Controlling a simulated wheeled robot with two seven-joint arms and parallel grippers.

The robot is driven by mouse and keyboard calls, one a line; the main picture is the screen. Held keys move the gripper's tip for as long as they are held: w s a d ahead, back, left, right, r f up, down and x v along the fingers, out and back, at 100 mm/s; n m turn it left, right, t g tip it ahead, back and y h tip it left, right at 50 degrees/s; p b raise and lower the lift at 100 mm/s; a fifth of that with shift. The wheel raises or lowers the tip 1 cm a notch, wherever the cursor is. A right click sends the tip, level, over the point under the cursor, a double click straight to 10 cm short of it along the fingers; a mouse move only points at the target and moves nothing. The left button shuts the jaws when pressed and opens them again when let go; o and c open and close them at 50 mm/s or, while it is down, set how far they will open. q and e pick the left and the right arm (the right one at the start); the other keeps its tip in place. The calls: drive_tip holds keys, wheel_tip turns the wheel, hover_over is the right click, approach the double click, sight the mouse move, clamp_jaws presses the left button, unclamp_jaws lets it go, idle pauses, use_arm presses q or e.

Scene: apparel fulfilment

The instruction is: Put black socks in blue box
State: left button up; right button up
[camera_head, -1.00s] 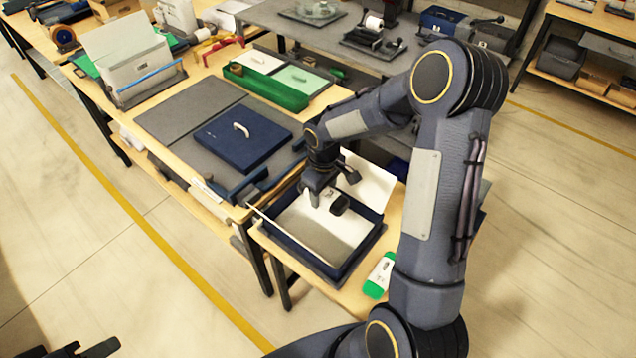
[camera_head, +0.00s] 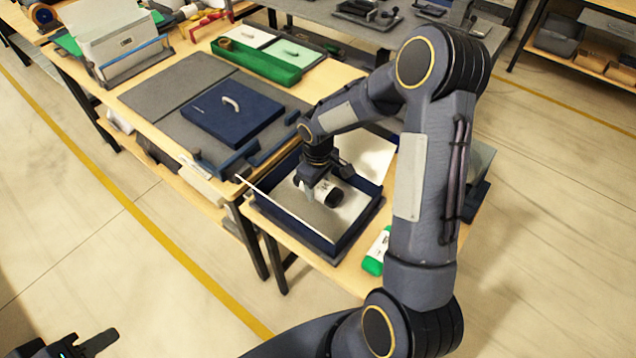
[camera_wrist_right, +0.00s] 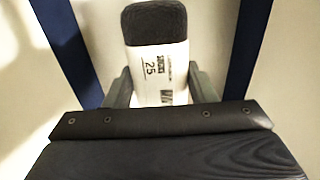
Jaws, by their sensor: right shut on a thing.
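The black socks are a dark roll with a white label band. In the head view the dark end of the socks (camera_head: 333,197) shows below my right gripper (camera_head: 319,190). In the right wrist view the socks (camera_wrist_right: 155,55) lie between both fingers of my right gripper (camera_wrist_right: 160,92), which is shut on the label band. The blue box (camera_head: 334,252) is open, with a pale inside; the socks are within its outline, but I cannot tell whether they touch its floor. Blue walls show on both sides in the right wrist view. My left gripper (camera_head: 92,345) is partly cut off at the lower left.
A white-and-green packet (camera_head: 376,252) lies right of the box on the table. A dark blue lid-like panel with a handle (camera_head: 233,112) lies on a grey mat (camera_head: 150,98) behind. A green tray (camera_head: 262,66) stands further back. My right arm hides the table's right part.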

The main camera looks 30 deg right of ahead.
drive_tip(key=o, duration=1.6)
drive_tip(key=shift+r, duration=0.15)
drive_tip(key=shift+r+p, duration=2.4)
drive_tip(key=shift+r, duration=1)
